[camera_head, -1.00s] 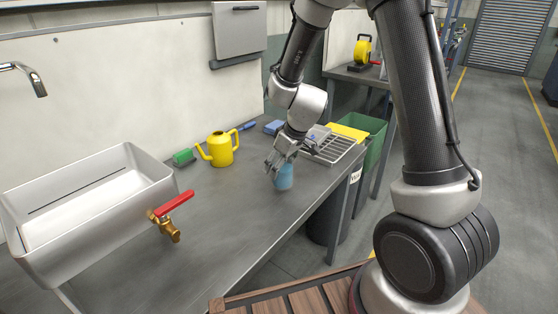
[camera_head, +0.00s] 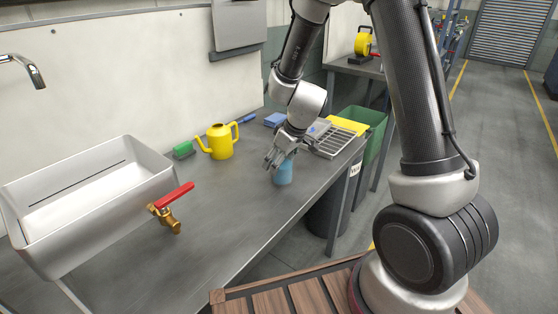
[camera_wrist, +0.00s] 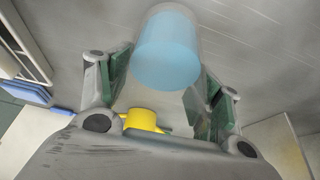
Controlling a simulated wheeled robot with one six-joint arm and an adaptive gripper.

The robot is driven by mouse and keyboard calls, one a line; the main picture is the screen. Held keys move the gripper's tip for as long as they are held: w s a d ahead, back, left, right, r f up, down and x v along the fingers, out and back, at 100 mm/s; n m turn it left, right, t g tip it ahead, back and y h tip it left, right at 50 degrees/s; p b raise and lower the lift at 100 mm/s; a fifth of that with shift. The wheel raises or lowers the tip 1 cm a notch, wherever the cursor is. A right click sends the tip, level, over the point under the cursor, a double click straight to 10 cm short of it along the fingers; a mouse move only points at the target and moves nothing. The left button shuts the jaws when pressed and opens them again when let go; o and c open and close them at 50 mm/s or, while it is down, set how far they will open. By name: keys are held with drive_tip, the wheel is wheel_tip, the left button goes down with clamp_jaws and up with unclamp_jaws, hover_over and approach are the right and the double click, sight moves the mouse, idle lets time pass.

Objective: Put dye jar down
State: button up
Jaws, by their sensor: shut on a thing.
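The dye jar (camera_head: 284,174) is a small translucent jar with blue in it. It is upright at the metal bench top (camera_head: 225,215), near the bench's front edge; I cannot tell whether its base touches the surface. My gripper (camera_head: 274,163) is shut on the jar from the upper left side and hides part of it. In the wrist view the jar (camera_wrist: 168,52) sits between the two finger pads of my gripper (camera_wrist: 160,88).
A white sink (camera_head: 95,215) with a red-handled brass valve (camera_head: 168,212) is at left. A wire rack (camera_head: 335,141) is right of the jar. The bench between sink and jar is clear.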

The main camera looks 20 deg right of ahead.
drive_tip(key=shift+f, duration=0.25)
drive_tip(key=o, duration=1.4)
drive_tip(key=shift+o, duration=0.2)
drive_tip(key=v, duration=1.2)
clamp_jaws()
drive_tip(key=shift+w, duration=0.1)
idle(0.4)
